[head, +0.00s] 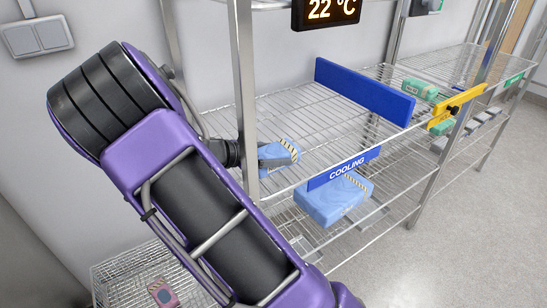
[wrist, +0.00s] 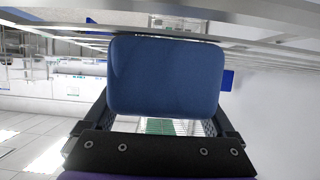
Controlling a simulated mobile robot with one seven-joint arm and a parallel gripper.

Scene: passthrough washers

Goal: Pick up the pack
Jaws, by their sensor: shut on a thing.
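A small blue pack (head: 274,157) with a striped light label at its end is at the upper wire shelf, close to the near left post in the head view. My gripper (head: 236,153) reaches in from the left and is shut on it; its fingers are mostly hidden by my arm and the post. In the wrist view the blue pack (wrist: 163,76) fills the space between the fingers of my gripper (wrist: 160,122). The head view does not show clearly whether the pack touches the shelf.
The wire shelf (head: 330,115) carries a blue divider (head: 364,90) and a COOLING sign (head: 344,168). A larger blue pack (head: 333,200) lies on the level below. Green packs (head: 420,89) stand farther right. A metal post (head: 243,90) stands close beside my gripper. A wire basket (head: 125,275) holds a pink item (head: 162,292).

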